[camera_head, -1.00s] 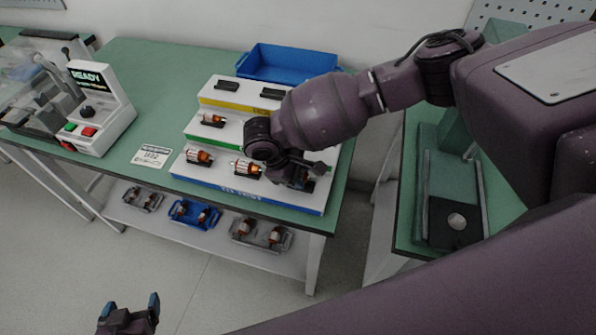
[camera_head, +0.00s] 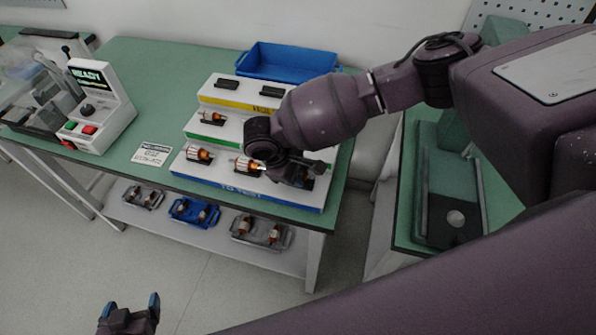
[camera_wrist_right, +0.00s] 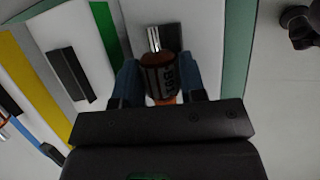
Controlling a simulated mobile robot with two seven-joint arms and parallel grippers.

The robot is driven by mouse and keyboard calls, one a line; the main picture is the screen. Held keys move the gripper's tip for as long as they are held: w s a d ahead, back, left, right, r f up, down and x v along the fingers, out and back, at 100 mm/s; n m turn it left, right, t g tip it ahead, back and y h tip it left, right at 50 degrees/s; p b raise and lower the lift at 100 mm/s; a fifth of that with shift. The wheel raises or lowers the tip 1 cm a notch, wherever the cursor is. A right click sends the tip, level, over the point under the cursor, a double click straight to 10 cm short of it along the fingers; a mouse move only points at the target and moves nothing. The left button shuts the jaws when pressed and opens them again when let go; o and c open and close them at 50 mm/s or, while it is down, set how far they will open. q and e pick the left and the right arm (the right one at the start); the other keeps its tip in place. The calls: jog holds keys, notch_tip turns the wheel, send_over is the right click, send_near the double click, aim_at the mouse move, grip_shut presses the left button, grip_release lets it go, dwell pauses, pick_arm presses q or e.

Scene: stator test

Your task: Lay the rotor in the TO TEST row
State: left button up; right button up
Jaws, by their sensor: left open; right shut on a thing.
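The stepped white rack has a blue-edged front row marked TO TEST (camera_head: 245,192), and green and yellow rows behind it. My right gripper (camera_wrist_right: 160,85) is shut on a rotor (camera_wrist_right: 158,76) with a dark banded body, copper winding and silver shaft. It is at the right end of the TO TEST row, close over a dark cradle (camera_wrist_right: 173,42). Whether the rotor touches the cradle I cannot tell. My arm mostly hides it in the head view. Two other rotors (camera_head: 199,154) (camera_head: 248,165) lie in that row. My left gripper (camera_head: 130,312) is open and empty, low at the front.
One rotor (camera_head: 212,118) lies in the green row. A blue bin (camera_head: 285,62) stands behind the rack. A READY test box (camera_head: 100,110) and a small sign (camera_head: 152,154) are to the left. Trays with rotors (camera_head: 262,232) sit on the lower shelf.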

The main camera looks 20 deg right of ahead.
jog(key=shift+s+f, duration=0.45)
jog(key=shift+f, duration=0.4)
jog(key=o, duration=1)
jog(key=shift+o, duration=0.2)
jog(key=shift+w+a+r, duration=0.15)
jog(key=shift+a+r, duration=0.1)
jog(key=shift+r, duration=0.2)
jog(key=shift+o, duration=0.5)
jog(key=v, duration=1.1)
jog(key=shift+w+d+r+p, duration=0.3)
jog(key=shift+w+r, duration=0.05)
jog(key=shift+w, duration=0.05)
